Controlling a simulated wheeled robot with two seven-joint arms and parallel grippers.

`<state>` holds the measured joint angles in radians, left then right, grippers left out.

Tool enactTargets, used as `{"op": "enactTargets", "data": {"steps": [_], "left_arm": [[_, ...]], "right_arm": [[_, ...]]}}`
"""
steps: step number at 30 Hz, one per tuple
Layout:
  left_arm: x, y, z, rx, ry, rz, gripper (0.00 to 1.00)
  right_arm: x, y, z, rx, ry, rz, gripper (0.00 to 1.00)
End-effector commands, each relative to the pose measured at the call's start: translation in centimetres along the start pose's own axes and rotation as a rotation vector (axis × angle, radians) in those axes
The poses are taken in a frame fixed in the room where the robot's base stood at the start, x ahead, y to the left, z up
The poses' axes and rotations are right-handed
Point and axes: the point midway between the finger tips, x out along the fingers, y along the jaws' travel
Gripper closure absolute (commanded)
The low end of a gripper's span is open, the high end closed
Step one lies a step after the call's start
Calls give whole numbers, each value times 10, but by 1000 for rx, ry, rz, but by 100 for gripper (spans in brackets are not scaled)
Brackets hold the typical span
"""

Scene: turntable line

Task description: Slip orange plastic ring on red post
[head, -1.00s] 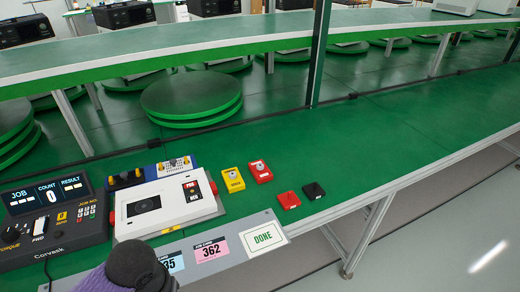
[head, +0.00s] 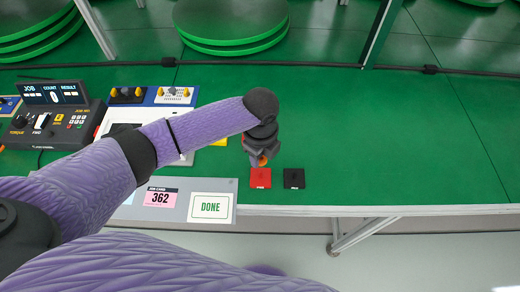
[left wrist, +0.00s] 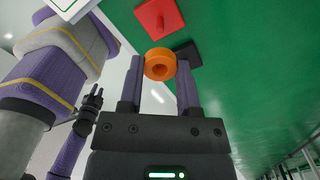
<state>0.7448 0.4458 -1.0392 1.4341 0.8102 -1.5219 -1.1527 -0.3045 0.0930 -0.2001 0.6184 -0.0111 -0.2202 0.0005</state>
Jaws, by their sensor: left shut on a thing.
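My left gripper (head: 260,156) is shut on the orange plastic ring (left wrist: 160,64), held between its two fingertips. In the head view only a bit of the ring (head: 262,161) shows under the gripper. The red post (head: 260,178) on its square red base stands on the green table, just nearer to me than the gripper. In the left wrist view the red post (left wrist: 160,18) shows beyond the ring, apart from it. My right gripper (left wrist: 91,97) shows small at the left of the wrist view; whether it is open is unclear.
A black base (head: 294,178) sits right of the red one, close to the table's front edge. A yellow block (head: 220,142) is partly hidden behind my left arm. A DONE card (head: 210,207) lies at the front left. The green table (head: 400,130) is clear to the right.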

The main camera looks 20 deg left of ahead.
Motion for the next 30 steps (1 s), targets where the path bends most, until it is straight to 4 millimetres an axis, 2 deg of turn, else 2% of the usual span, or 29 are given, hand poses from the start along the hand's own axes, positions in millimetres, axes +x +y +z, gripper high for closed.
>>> {"op": "enactTargets", "data": {"steps": [5, 14, 19, 30], "left_arm": [[12, 0, 0, 10, 0, 1, 100], [46, 0, 0, 8, 0, 2, 100], [52, 0, 0, 6, 0, 1, 100], [52, 0, 0, 6, 0, 0, 100]], "right_arm": [[12, -1, 2, 1, -5, -2, 71], [50, -1, 8, -3, -13, -4, 71], [48, 0, 7, -4, -10, -2, 71], [48, 1, 7, -3, -10, -2, 71]]}}
